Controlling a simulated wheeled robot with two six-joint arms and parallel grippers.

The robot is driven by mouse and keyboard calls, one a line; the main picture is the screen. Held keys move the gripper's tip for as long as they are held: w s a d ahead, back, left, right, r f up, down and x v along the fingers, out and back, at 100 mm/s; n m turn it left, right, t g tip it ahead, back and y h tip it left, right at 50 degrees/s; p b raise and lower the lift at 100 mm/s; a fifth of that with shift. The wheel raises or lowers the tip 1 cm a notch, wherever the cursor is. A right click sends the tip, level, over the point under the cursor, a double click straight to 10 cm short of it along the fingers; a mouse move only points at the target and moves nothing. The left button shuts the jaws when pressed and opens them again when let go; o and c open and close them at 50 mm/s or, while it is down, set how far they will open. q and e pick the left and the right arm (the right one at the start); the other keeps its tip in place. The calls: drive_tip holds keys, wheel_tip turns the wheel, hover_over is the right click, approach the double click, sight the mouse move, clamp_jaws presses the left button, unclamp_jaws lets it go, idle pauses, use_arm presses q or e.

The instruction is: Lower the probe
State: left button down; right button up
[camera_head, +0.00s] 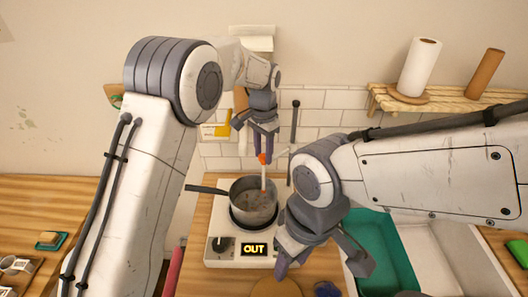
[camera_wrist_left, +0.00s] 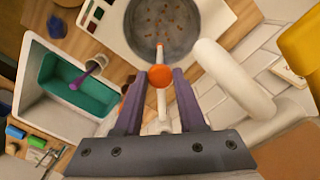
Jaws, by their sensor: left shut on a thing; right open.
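The probe (camera_head: 263,176) is a thin white rod with an orange top. My left gripper (camera_head: 264,158) is shut on it at the orange top, which also shows between the fingers in the left wrist view (camera_wrist_left: 160,76). The probe points down over the grey pot (camera_head: 239,190); whether its tip touches the contents is unclear. The pot also shows in the left wrist view (camera_wrist_left: 131,28), with brownish specks inside. It sits on a white hot plate (camera_head: 220,262) whose display reads OUT. My right gripper (camera_head: 318,268) is open and empty, in front and to the right of the pot.
The pot's dark handle (camera_head: 207,189) points left. A dark upright rod (camera_head: 294,130) stands behind the pot, right of the probe. A teal basin (camera_head: 402,262) lies right of my right gripper. A wooden shelf (camera_head: 448,98) holds rolls.

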sight(264, 163)
use_arm(q)
drive_tip(key=shift+f, duration=0.1)
idle(0.7)
wheel_tip(264, 163, down, 4)
drive_tip(key=b, duration=0.2)
drive_tip(key=shift+f+b, duration=0.2)
drive_tip(key=shift+b, duration=0.15)
drive_tip(key=shift+r, duration=0.1)
drive_tip(key=c, duration=0.5)
unclamp_jaws()
